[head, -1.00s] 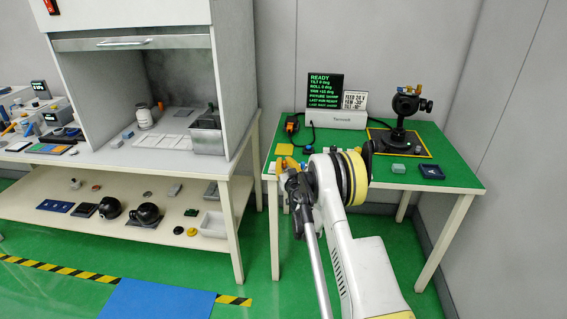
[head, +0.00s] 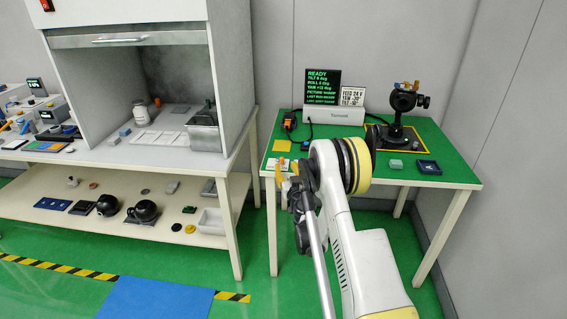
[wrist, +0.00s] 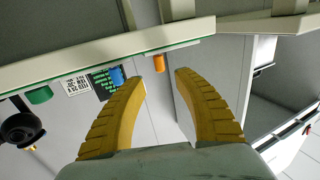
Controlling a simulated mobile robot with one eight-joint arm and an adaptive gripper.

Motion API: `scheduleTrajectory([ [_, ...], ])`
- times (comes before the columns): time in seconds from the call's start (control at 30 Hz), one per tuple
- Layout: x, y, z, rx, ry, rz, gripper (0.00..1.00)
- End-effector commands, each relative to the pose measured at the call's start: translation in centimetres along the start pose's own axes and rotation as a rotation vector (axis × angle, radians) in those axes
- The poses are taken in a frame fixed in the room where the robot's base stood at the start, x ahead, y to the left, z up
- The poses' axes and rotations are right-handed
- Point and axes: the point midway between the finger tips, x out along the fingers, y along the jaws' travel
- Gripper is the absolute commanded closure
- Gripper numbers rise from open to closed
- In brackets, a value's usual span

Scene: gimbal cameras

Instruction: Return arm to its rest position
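My arm (head: 357,245), white with a yellow band, reaches toward the green-topped table (head: 453,170). My gripper (head: 282,176) shows partly in the head view as yellow fingers at the table's near left corner, mostly hidden by my arm. In the wrist view my gripper (wrist: 161,76) has its two yellow fingers spread apart with nothing between them. The table's edge runs across the top of that tilted view, beyond the fingertips.
A black gimbal camera (head: 404,120) stands at the table's back right. A hood bench (head: 105,157) stands left.

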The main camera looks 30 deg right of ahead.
Motion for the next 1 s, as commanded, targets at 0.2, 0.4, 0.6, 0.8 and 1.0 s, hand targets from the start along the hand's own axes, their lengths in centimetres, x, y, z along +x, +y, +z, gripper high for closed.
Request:
scheduleTrajectory([
  [0.2,-0.8,0.0,0.0,0.0,0.0,0.0,0.62],
  [0.4,-0.8,0.0,0.0,0.0,0.0,0.0,0.62],
  [0.6,-0.8,0.0,-0.1,0.0,0.0,0.001,0.62],
  [0.8,-0.8,-0.2,-5.4,0.002,0.002,0.044,0.62],
  [1.0,-3.1,-0.8,-14.9,0.003,-0.048,0.14,0.62],
])
